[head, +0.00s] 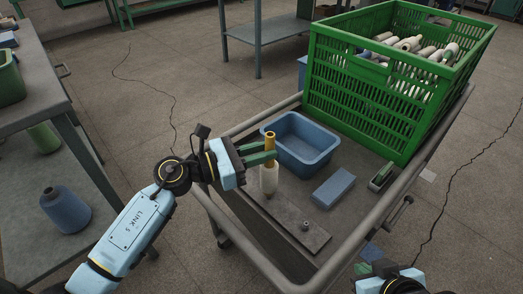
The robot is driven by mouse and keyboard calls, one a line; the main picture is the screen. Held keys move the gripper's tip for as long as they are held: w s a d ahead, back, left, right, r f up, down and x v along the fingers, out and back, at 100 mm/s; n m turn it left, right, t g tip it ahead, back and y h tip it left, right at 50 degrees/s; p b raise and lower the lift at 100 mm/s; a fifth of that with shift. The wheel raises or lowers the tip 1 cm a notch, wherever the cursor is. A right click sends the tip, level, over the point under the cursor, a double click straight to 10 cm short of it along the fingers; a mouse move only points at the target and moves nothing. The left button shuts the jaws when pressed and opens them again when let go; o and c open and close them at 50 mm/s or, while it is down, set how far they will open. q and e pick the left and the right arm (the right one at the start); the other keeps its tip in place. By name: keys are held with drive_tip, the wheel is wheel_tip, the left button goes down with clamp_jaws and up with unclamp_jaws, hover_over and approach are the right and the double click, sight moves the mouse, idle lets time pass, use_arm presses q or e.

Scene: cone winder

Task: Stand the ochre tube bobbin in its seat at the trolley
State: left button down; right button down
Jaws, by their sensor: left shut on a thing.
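The ochre tube bobbin (269,179) has cream yarn on its lower part and a bare ochre tube on top. My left gripper (268,153) is shut on the tube near its top and holds the bobbin upright. The bobbin's foot is over the far left end of a flat grey plate (287,219) on the trolley (250,124); I cannot tell whether it touches. A short peg (305,226) stands free at the plate's near right part. Any seat under the bobbin is hidden. My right gripper (363,268) is partly in view at the bottom; its opening is unclear.
A blue tub (303,145) stands close behind the bobbin. A blue block (333,188) and a dark green-grey tool (382,177) lie to its right. A green crate (355,100) of bobbins fills the trolley's far end.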

use_arm(q)
drive_tip(key=shift+f+b, duration=1.05)
drive_tip(key=shift+f, duration=0.1)
idle(0.4)
drive_tip(key=c, duration=1.2)
unclamp_jaws()
drive_tip(key=p+v, duration=0.2)
drive_tip(key=v, duration=1.1)
drive_tip(key=shift+s+a, duration=0.1)
drive_tip(key=shift+a, duration=0.15)
